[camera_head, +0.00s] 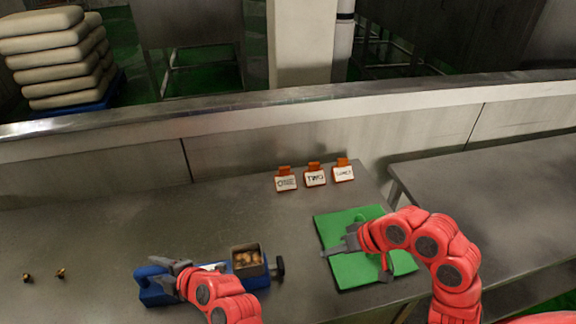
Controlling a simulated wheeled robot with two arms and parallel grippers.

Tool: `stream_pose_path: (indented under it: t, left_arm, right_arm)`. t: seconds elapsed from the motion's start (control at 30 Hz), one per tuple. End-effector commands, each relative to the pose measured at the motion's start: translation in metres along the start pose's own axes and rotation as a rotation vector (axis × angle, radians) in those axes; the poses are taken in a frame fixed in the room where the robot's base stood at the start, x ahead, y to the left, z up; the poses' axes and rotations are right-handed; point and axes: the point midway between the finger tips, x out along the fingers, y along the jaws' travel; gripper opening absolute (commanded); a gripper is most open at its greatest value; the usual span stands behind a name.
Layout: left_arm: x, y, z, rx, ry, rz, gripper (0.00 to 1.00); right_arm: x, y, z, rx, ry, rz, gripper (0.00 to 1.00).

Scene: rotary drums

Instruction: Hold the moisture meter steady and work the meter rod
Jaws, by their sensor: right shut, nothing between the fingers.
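The moisture meter (154,293) is a blue device lying on the metal table at the lower middle. A square metal cup (247,261) on it holds brown pieces. A black knob (280,267) sticks out at its right end and looks like the end of the meter rod. My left gripper (163,266) is at the blue left part of the meter; its forearm hides the middle. I cannot tell whether its fingers are closed on it. My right gripper (333,252) is shut and empty, over the left part of the green mat, apart from the meter.
The green mat (345,222) lies right of the meter. Three orange clips with white labels, left (286,182), middle (315,177) and right (343,172), stand at the back wall. Two small brass pieces (28,279) (61,273) lie at left. Another metal table (500,190) stands at right.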

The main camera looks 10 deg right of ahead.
Motion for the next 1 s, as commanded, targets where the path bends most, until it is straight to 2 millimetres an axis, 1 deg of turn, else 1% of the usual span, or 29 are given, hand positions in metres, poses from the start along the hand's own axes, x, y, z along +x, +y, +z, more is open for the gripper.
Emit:
stream_pose_path:
  t: [0.03,0.1,0.2,0.6,1.0]
  left_arm:
    - [0.0,0.0007,-0.0003,-0.001,0.001,0.002,0.59]
    - [-0.0001,0.0017,-0.0008,-0.002,0.002,0.004,0.72]
    - [-0.0003,0.0026,-0.0013,-0.003,0.003,0.006,0.87]
    - [-0.0005,0.0044,-0.002,-0.005,0.004,0.009,0.87]
    - [-0.0025,0.0078,-0.0033,-0.005,0.003,0.008,0.87]
  right_arm:
    - [0.0002,0.0,0.0,0.0,0.0,0.0,0.0]
    - [0.0,0.0,-0.0001,0.0,0.0,0.0,0.0]
    - [-0.0001,-0.0001,-0.0002,0.0,0.0,0.0,0.0]
    - [0.0002,0.0,0.0,0.0,0.0,0.0,0.0]
    - [0.0093,0.0048,0.0048,0.0,0.0,0.0,0.0]
